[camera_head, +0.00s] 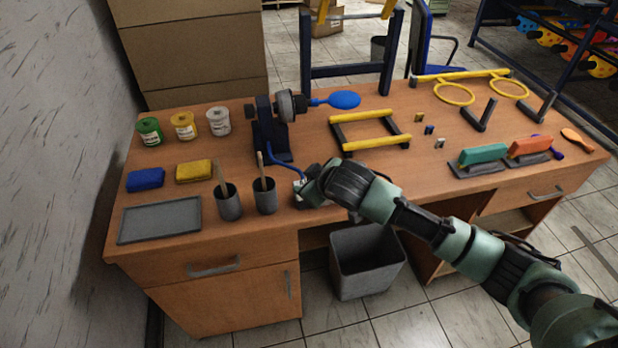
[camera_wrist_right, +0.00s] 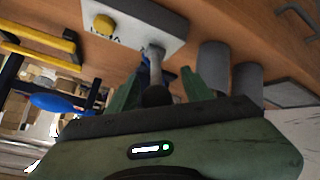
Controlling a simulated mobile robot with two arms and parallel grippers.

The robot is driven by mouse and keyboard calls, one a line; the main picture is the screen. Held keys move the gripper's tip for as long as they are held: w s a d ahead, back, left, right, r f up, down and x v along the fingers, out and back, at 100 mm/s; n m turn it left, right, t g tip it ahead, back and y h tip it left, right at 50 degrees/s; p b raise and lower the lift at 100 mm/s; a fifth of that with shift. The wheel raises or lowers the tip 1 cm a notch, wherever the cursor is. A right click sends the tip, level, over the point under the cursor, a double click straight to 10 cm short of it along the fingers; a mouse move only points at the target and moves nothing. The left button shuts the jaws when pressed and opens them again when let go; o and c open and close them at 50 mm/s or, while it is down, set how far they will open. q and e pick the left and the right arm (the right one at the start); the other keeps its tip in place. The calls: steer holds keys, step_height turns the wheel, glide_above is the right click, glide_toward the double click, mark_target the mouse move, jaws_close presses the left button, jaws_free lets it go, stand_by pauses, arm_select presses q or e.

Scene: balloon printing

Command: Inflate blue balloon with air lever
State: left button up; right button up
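The blue balloon (camera_head: 345,100) sits on the nozzle of the dark pump stand (camera_head: 270,130) at the back middle of the desk. It looks small and also shows in the right wrist view (camera_wrist_right: 55,102). A blue hose runs down from the stand to the air lever's light base (camera_head: 300,190). My right gripper (camera_head: 318,186) is over this base and hides most of the lever. In the wrist view, the lever (camera_wrist_right: 157,76) with its dark knob stands between my two green fingers, which are apart with gaps on both sides. My left gripper is not in view.
A yellow button (camera_wrist_right: 103,24) is on the lever base. Two grey cups (camera_head: 229,203) with brushes stand just left of it. A yellow-barred frame (camera_head: 375,142) lies to the right. A grey bin (camera_head: 366,262) stands under the desk. The desk's front middle-right is fairly clear.

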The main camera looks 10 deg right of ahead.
steer(key=shift+r, duration=0.2)
steer(key=shift+s+r, duration=0.15)
steer(key=shift+s, duration=0.05)
steer(key=b+v, duration=0.1)
steer(key=v, duration=0.6)
steer(key=shift+d, duration=0.1)
stand_by(6.8)
